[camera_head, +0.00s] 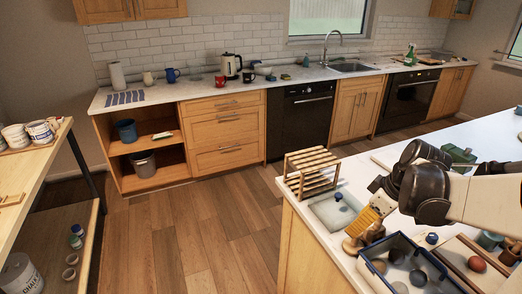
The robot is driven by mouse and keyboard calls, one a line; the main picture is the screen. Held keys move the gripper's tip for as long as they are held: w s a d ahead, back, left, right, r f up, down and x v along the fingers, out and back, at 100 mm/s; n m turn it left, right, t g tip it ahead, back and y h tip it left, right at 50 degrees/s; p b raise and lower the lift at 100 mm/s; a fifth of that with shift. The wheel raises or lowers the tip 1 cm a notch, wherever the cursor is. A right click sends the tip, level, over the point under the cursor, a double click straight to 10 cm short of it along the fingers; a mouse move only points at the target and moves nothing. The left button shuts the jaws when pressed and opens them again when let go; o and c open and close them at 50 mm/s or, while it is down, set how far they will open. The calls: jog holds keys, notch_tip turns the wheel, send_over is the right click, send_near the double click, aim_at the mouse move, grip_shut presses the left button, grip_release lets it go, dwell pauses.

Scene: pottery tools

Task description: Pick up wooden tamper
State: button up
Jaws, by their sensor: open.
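My gripper (378,196) is at the end of my arm, over the left part of the white counter at the right. It is open, and its fingertips are small and partly hidden by the dark wrist. A tan wooden piece (362,223) stands just below and left of the gripper, close to a yellowish ridged piece (383,203). The wooden piece may be the wooden tamper, but its shape is too small to be sure. I cannot tell whether the gripper touches either piece.
A wooden rack (312,163) and a pale tray (322,211) with a blue-topped item (339,197) are left of the gripper. A dark blue bin (374,282) holding round items stands in front. A wooden tray (455,251) is at right. Open floor lies left.

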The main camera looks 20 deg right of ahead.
aim_at(362, 232)
jog(key=s+d+n+y+p, duration=0.1)
jog(key=s+d+p, duration=0.1)
jog(key=d, duration=0.4)
jog(key=shift+n, duration=0.3)
jog(key=b+x, duration=0.2)
jog(key=x, duration=0.3)
jog(key=shift+w, duration=0.15)
jog(key=b+x, duration=0.1)
jog(key=x, duration=0.2)
jog(key=b+x, duration=0.1)
jog(key=x, duration=0.2)
jog(key=shift+w+a+r+b, duration=0.2)
jog(key=shift+a+b, duration=0.05)
jog(key=shift+b, duration=0.15)
jog(key=shift+r, duration=0.1)
grip_shut()
